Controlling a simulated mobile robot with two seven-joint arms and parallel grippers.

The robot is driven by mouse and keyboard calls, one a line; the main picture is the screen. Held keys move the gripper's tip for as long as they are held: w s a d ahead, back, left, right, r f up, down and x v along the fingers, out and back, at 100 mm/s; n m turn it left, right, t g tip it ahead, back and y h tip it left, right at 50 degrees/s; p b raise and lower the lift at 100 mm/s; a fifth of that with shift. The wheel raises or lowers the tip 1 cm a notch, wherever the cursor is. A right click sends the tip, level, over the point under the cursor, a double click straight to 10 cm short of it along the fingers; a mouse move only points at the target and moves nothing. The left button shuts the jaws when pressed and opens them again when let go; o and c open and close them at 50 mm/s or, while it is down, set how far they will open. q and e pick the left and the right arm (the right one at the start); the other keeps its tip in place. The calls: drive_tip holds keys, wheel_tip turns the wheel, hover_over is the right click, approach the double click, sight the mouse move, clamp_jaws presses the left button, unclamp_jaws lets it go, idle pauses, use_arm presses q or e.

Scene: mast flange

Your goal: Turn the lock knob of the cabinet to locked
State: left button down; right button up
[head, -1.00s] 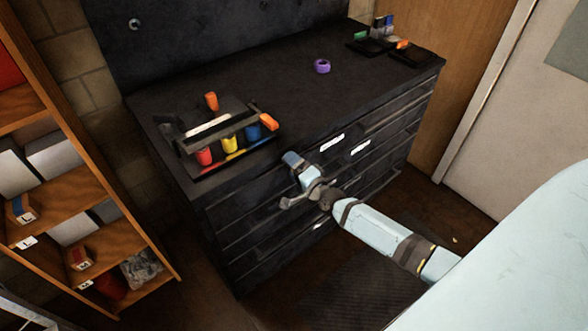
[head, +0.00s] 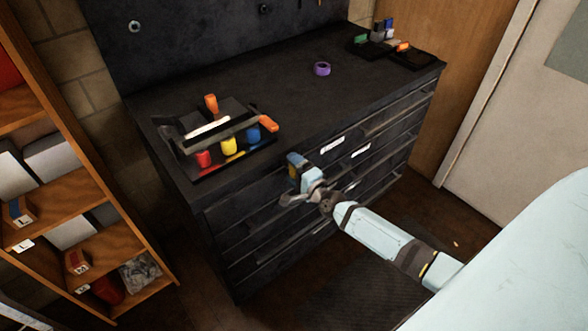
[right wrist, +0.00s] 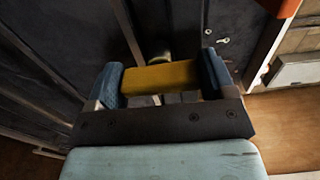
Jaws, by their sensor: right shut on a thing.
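The dark cabinet (head: 235,240) has several drawers and a flat top. My right gripper (head: 295,165) is at the cabinet's front, just below the top's front edge. In the right wrist view its two blue fingers (right wrist: 162,72) stand on either side of a yellow block. A small olive, rounded piece, seemingly the lock knob (right wrist: 158,58), shows just beyond this block. My left gripper is not in view.
On the cabinet top are a tool caddy (head: 190,146) with coloured handles, a purple tape roll (head: 322,69) and dark trays (head: 412,60) at the far right. A wooden shelf (head: 140,240) stands at the left.

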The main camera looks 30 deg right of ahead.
drive_tip(key=o, duration=0.9)
drive_tip(key=s, duration=0.9)
drive_tip(key=s+d, duration=0.1)
drive_tip(key=s, duration=0.3)
drive_tip(key=shift+s+b, duration=0.35)
drive_tip(key=shift+s, duration=0.05)
drive_tip(key=s+a+r+n+g+p, duration=0.1)
drive_tip(key=s+a+n+g+p, duration=0.1)
drive_tip(key=s+a+n+p, duration=0.2)
drive_tip(key=s+a+r+n+g+y+p, duration=0.1)
drive_tip(key=s+a+n+p, duration=0.3)
drive_tip(key=a+n, duration=0.4)
drive_tip(key=s+a+r+n+g+y+p, duration=0.1)
drive_tip(key=s+a+n+g+p, duration=0.3)
drive_tip(key=n, duration=0.4)
drive_tip(key=shift+s+a, duration=0.8)
drive_tip(key=shift+a, duration=0.15)
